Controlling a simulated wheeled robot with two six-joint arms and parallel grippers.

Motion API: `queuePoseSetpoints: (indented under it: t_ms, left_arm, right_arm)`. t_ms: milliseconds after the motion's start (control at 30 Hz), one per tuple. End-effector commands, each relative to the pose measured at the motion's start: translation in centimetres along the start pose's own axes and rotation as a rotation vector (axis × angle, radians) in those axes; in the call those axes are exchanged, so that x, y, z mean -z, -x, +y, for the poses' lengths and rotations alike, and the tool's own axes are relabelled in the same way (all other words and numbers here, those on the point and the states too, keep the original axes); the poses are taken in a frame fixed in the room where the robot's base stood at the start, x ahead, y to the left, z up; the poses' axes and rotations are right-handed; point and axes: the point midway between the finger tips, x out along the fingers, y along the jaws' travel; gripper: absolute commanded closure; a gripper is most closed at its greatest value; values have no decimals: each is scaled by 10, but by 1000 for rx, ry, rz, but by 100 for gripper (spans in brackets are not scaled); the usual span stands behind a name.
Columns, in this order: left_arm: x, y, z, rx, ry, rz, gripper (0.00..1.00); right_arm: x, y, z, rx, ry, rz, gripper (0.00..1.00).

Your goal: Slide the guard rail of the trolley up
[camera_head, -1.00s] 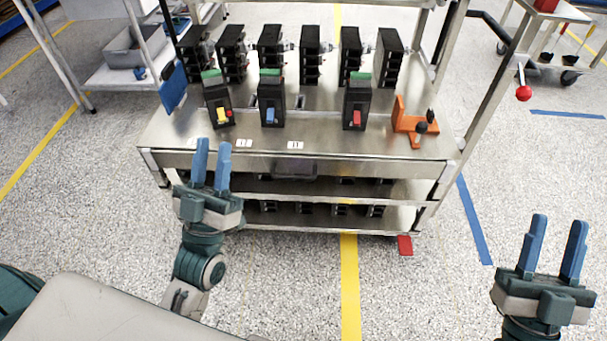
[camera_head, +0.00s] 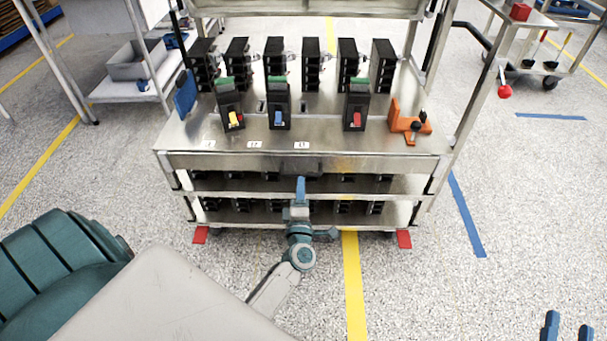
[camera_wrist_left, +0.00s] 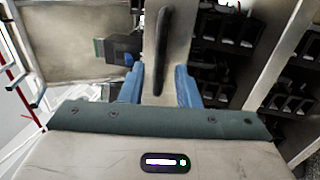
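The trolley (camera_head: 400,140) stands ahead of me. A pale metal rail (camera_head: 220,162) runs level along its front edge, with a dark handle (camera_head: 302,166) near its middle. My left gripper (camera_head: 300,188) is just below and in front of this handle, turned edge-on. In the left wrist view its two blue fingers (camera_wrist_left: 160,86) are apart, and the dark handle (camera_wrist_left: 162,50) shows beyond and between them. I see no grip on it; contact cannot be told. My right gripper (camera_head: 568,331) is at the lower right corner, its fingertips apart, empty and far from the trolley.
Several black breakers (camera_head: 312,66) stand on the trolley top, with an orange fixture (camera_head: 408,122) at right. Lower shelves hold more black units. A side cart with a grey bin (camera_head: 138,60) stands at left. The floor (camera_head: 400,290) in front is clear.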

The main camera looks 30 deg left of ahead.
Motion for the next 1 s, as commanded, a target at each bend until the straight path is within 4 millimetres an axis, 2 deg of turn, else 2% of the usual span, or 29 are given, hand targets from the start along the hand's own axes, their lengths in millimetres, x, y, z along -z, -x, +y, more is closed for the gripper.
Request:
queuePoseSetpoints:
  t_ms: [100,300,667,833,1000]
  left_arm:
    - [0,-23,1,-3,-2,-1,71]
    - [0,-46,0,-1,-2,-2,71]
    - [0,-51,0,0,-3,-2,71]
    - [0,-51,0,0,-3,-2,100]
    - [0,-51,0,0,-3,-2,100]
  right_arm:
    - [-2,0,0,0,-2,-10,62]
    - [-2,0,0,-1,-2,-9,62]
    - [-1,0,0,-1,0,-1,62]
    - [-1,0,0,-1,0,-1,62]
    - [0,0,0,-1,0,-1,62]
